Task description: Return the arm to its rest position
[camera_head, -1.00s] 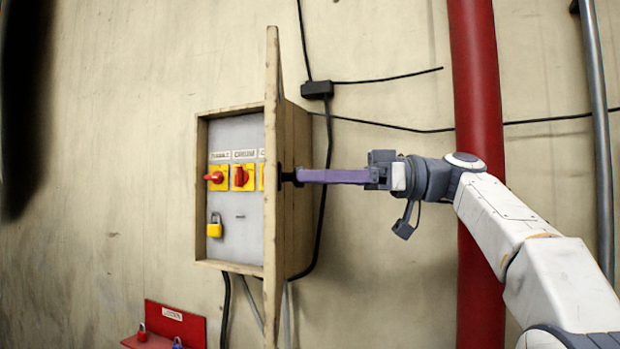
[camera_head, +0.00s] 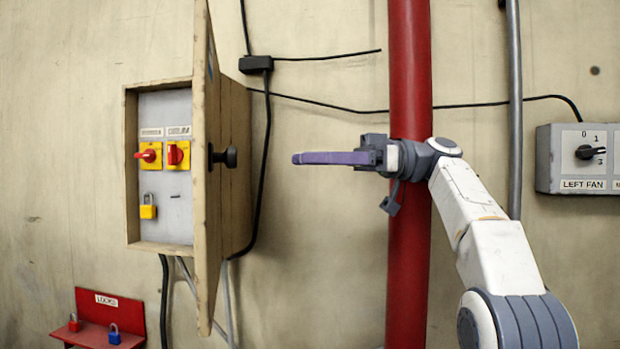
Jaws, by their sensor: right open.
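My right gripper (camera_head: 297,158) has purple fingers and points left. It is seen side-on, open and empty, in the middle of the view. It is apart from the black knob (camera_head: 229,157) on the door of the wall cabinet, with a clear gap between them. The cabinet door (camera_head: 206,230) stands swung open, edge toward me. Inside the wooden cabinet (camera_head: 131,180) are two red rotary switches on yellow plates, the left one (camera_head: 147,154) and the right one (camera_head: 175,156). A yellow padlock (camera_head: 148,210) hangs below them. My left gripper is not in view.
A red pipe (camera_head: 408,270) runs down the wall behind my right arm, with a grey conduit (camera_head: 515,100) beside it. A grey switch box labelled LEFT FAN (camera_head: 560,160) is at right. A red lock shelf (camera_head: 110,310) with red and blue padlocks is at lower left. Black cables cross the wall.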

